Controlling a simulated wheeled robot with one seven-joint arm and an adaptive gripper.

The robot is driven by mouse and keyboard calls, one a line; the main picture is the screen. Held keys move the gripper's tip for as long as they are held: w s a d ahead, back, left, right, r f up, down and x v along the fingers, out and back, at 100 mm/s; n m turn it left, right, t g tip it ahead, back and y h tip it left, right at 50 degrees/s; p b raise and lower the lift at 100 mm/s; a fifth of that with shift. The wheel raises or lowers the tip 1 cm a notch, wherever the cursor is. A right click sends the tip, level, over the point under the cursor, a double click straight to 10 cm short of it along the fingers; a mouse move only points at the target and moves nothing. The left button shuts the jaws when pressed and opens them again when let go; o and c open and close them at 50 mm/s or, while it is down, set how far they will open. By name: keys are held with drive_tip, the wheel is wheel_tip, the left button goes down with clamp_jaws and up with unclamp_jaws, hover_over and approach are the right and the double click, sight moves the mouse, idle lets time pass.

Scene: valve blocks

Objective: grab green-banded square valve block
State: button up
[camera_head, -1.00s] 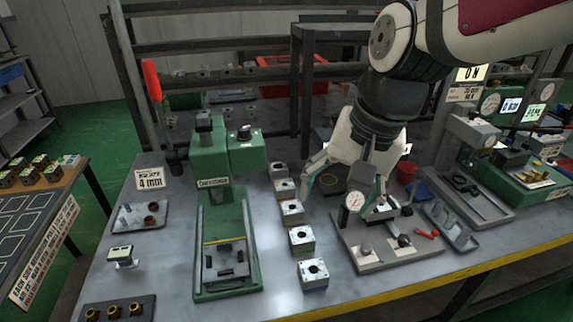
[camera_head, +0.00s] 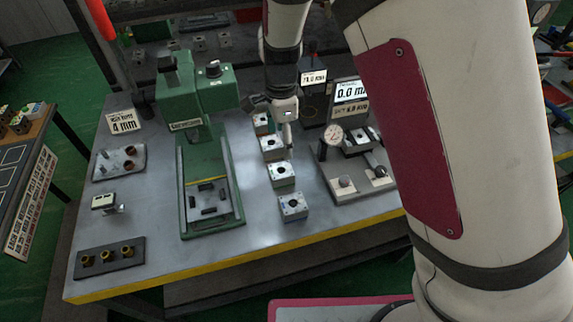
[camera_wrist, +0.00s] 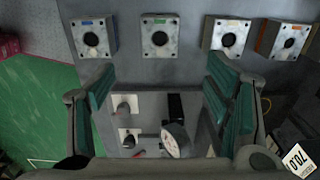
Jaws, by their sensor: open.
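The green-banded square valve block (camera_wrist: 160,38) is pale grey with a dark round bore and a small green band on its upper edge. It stands second from the left in a row in the wrist view. By its place in the row it is the second block from the front in the head view (camera_head: 281,174), where its band is too small to read. My gripper (camera_wrist: 161,86) is open and empty, its teal-padded fingers spread wide. The block lies ahead of the fingertips, not between them. In the head view my gripper (camera_head: 287,112) hangs near the row's far end.
A blue-banded block (camera_wrist: 94,39) stands left of it, and yellow-banded (camera_wrist: 226,37) and orange-banded (camera_wrist: 283,40) blocks stand right. A dial gauge fixture (camera_head: 346,184) is beside the row. A green press (camera_head: 209,185) stands on the other side. Bare tabletop separates the blocks.

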hover_over(281, 171)
drive_tip(key=f, duration=0.7)
drive_tip(key=shift+d+f, duration=0.15)
drive_tip(key=shift+d, duration=0.15)
drive_tip(key=shift+a+f, duration=0.15)
drive_tip(key=shift+f, duration=1.4)
drive_tip(key=shift+a+f, duration=0.1)
drive_tip(key=shift+f, duration=1.4)
drive_tip(key=c, duration=1.6)
